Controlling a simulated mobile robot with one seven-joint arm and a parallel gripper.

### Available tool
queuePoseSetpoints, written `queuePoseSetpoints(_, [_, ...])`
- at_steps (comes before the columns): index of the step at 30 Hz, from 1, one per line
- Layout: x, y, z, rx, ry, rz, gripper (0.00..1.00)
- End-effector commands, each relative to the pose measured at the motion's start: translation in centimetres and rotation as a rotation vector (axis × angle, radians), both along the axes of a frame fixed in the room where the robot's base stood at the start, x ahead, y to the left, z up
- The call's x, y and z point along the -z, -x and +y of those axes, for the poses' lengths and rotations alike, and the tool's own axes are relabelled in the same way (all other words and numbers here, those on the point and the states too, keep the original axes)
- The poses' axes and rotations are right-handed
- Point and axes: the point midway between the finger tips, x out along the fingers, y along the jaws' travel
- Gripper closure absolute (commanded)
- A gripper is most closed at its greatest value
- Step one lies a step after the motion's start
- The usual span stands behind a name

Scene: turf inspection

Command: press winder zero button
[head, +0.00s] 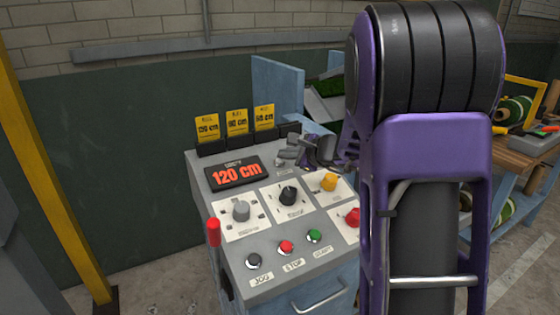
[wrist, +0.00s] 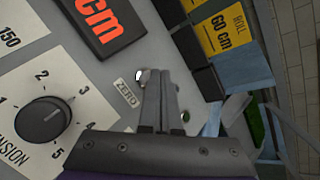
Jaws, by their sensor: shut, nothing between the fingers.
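The winder's grey control panel (head: 202,172) carries a display (head: 235,174) reading 120 cm. In the wrist view, a ZERO label (wrist: 126,93) lies just left of my gripper (wrist: 160,74). A shiny metal button rim (wrist: 140,76) shows beside that label, mostly hidden behind my fingers. My gripper is shut and empty, its fingertips over the rim; whether they touch it I cannot tell. In the head view, my gripper (head: 284,160) is at the panel's upper right, below the yellow cards, and the zero button cannot be made out there.
A black tension knob (wrist: 43,120) sits left of my gripper. A grey knob (head: 240,211), yellow knob (head: 328,183) and red knob (head: 352,217) share the panel. Jog (head: 253,261), stop (head: 286,247) and start (head: 314,236) buttons line the front. Yellow cards (head: 236,122) stand behind.

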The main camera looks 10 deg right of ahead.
Motion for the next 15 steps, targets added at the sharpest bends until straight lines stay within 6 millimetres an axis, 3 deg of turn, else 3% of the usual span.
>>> queuePoseSetpoints(15, [0.52,-0.17,0.05,0.0,0.001,0.0,1.0])
